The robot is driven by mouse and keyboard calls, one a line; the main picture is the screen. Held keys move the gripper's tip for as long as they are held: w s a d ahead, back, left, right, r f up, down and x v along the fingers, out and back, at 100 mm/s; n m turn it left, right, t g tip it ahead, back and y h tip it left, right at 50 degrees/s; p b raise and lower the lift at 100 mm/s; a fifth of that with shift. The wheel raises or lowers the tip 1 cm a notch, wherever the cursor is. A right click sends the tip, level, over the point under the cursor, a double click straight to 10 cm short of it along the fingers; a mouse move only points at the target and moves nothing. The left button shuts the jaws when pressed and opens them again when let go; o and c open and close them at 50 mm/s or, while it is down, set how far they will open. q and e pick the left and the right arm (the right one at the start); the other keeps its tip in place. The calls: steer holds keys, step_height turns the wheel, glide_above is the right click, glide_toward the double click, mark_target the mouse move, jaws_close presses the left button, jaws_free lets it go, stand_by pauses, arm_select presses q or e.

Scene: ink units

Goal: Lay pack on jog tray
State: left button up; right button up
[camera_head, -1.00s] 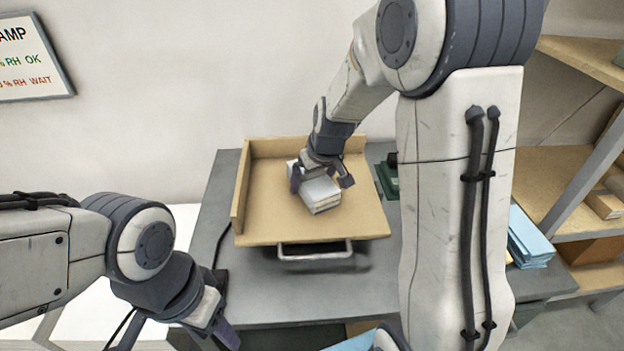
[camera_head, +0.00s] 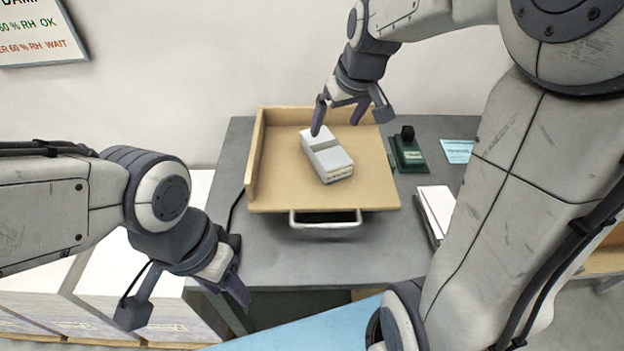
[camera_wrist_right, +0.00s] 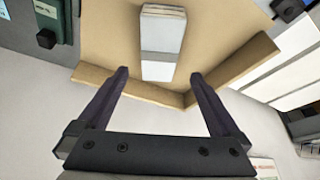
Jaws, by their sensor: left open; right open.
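The pack (camera_head: 327,157) is a pale grey-white wrapped block with a printed label on its near end. It lies flat and slightly turned on the jog tray (camera_head: 280,195), a tan wooden tray with raised walls at the left and back and a metal handle in front. My right gripper (camera_head: 340,117) is open and empty above the tray's back part, clear of the pack. In the right wrist view the pack (camera_wrist_right: 163,45) lies beyond the open fingers (camera_wrist_right: 160,85), with the tray walls (camera_wrist_right: 140,92) near the fingertips. My left gripper (camera_head: 190,298) is open and empty, low at the left.
Right of the tray are a green device with a black knob (camera_head: 408,152), a light blue card (camera_head: 457,151) and a white pad (camera_head: 437,208). A sign (camera_head: 40,32) hangs on the wall. A light blue surface (camera_head: 310,325) is in front. Grey table (camera_head: 290,265) shows bare before the tray.

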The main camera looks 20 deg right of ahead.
steer(key=s+a+f+n+g+y, duration=0.1)
steer(key=s+a+f+n+g, duration=0.15)
steer(key=s+a, duration=0.95)
steer(key=s+a+f+n+g, duration=0.1)
steer(key=s+a, duration=0.1)
steer(key=s, duration=0.4)
steer(key=s+a+f+n+g, duration=0.1)
steer(key=s+a+f+n, duration=0.1)
steer(key=s, duration=0.4)
steer(key=shift+s+f+h, duration=0.3)
steer(key=shift+s, duration=0.1)
steer(key=shift+a+n, duration=0.1)
steer(key=shift+n, duration=0.15)
